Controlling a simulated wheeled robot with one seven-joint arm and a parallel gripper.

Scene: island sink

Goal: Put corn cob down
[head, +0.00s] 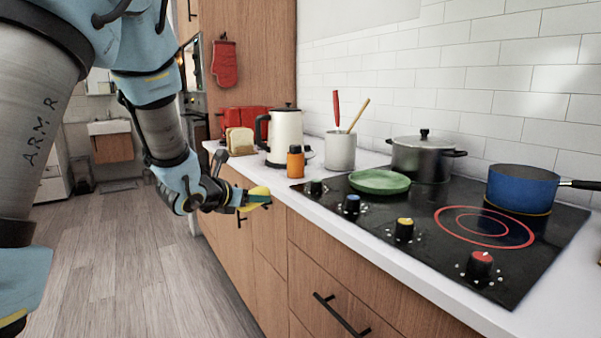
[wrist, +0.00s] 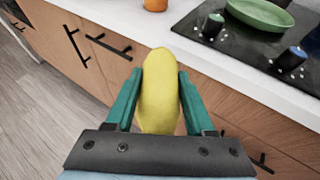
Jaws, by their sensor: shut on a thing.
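The yellow corn cob (wrist: 158,85) is between the two green fingers of my gripper (wrist: 158,95) in the wrist view. My gripper is shut on it. In the head view the corn cob (head: 259,190) shows at the tip of my gripper (head: 254,198), in front of the cabinet and close to the counter's front edge. In the wrist view the cabinet fronts and the counter edge lie behind the cob. Part of the cob is hidden by the fingers in the head view.
The white counter (head: 270,184) holds an orange bottle (head: 295,163), a kettle (head: 285,135), a toaster (head: 240,141) and a utensil pot (head: 340,151). The black cooktop (head: 400,205) carries a green plate (head: 379,182), a lidded pot (head: 423,160) and a blue pan (head: 520,187).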

